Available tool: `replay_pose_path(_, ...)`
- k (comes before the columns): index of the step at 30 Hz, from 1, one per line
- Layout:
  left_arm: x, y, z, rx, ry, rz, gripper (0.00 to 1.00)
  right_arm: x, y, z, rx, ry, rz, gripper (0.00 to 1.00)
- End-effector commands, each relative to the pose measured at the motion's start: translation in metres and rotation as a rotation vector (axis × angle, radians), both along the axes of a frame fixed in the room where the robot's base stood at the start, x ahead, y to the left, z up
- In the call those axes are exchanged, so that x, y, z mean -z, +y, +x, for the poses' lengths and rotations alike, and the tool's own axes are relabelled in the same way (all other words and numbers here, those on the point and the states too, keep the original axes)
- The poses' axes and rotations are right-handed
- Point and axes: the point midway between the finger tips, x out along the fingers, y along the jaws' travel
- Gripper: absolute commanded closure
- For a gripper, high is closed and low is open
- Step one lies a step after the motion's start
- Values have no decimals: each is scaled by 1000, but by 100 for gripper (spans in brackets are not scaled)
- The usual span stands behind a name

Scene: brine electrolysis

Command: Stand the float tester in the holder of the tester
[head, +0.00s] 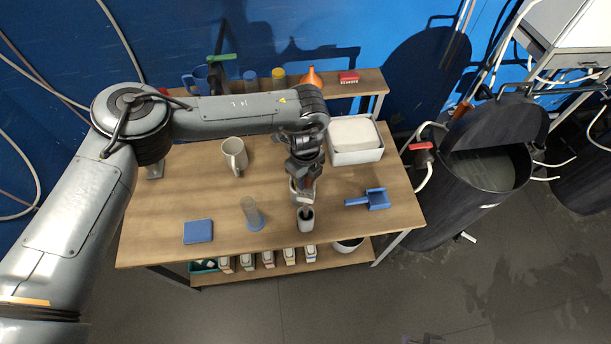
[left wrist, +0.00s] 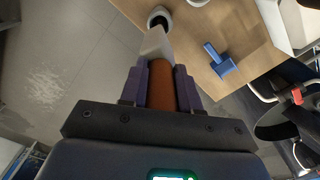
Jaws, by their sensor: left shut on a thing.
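My left gripper (head: 304,184) is shut on the float tester above the front of the table. In the left wrist view its purple fingers (left wrist: 160,88) close around the tester's orange-brown body (left wrist: 184,92), and a pale tapered part (left wrist: 156,44) sticks out ahead. The tester's pale part also shows in the head view (head: 301,196). The holder (head: 306,224) is a small grey-white cup with a dark opening, standing just below the gripper near the front edge. Its rim shows in the left wrist view (left wrist: 160,12), just beyond the tester's end. I cannot tell whether they touch. My right gripper is out of view.
A clear cylinder on a blue foot (head: 250,213) and a blue pad (head: 198,231) lie left of the holder. A blue scoop (head: 374,199) lies to the right.

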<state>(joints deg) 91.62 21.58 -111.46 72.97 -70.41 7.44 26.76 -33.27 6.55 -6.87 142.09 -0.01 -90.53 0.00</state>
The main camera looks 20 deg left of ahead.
Motion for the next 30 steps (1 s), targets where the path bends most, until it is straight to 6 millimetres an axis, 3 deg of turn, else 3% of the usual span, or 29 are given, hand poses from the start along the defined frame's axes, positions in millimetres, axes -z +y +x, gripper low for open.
replay_pose_path(13, 2, 0, 0, 0, -1, 0, 100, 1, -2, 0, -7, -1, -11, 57)
replay_pose_path(14, 2, 0, 0, 0, -1, 0, 67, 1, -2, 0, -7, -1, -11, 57)
replay_pose_path(19, 2, 0, 0, 0, -1, 0, 41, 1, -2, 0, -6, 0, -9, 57)
replay_pose_path(30, 0, 0, 0, 0, -1, 0, 39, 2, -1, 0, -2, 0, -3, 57)
